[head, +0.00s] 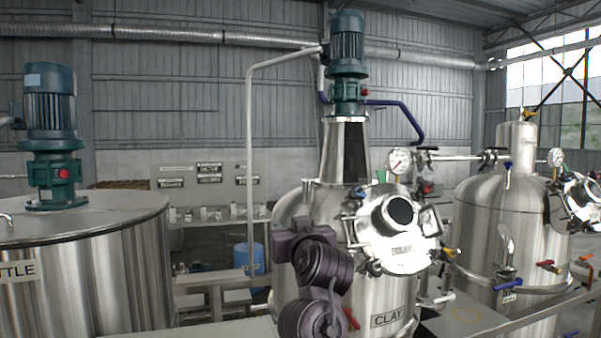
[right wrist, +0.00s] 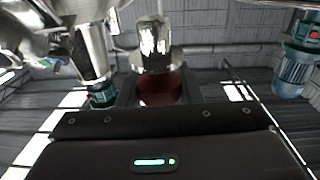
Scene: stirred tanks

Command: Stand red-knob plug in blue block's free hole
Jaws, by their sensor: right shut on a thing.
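In the right wrist view, my right gripper (right wrist: 160,92) is shut on the red-knob plug. The plug's dark red knob (right wrist: 160,86) sits between the dark fingers. Its shiny metal body (right wrist: 154,45) and wide collar point away from the palm. In the head view, dark purple links of my arm show in front of the tank marked CLAY; I cannot make out fingers or the plug there. I cannot make out the blue block or its holes in either view. My left gripper is not in view.
The steel CLAY tank (head: 295,212) stands behind my arm, with gauge, valves and hatch. Another steel tank (head: 485,225) is at right, and a wide kettle (head: 100,270) at left. A blue drum (head: 251,258) stands behind a bench. A pale worktop edge shows at the bottom.

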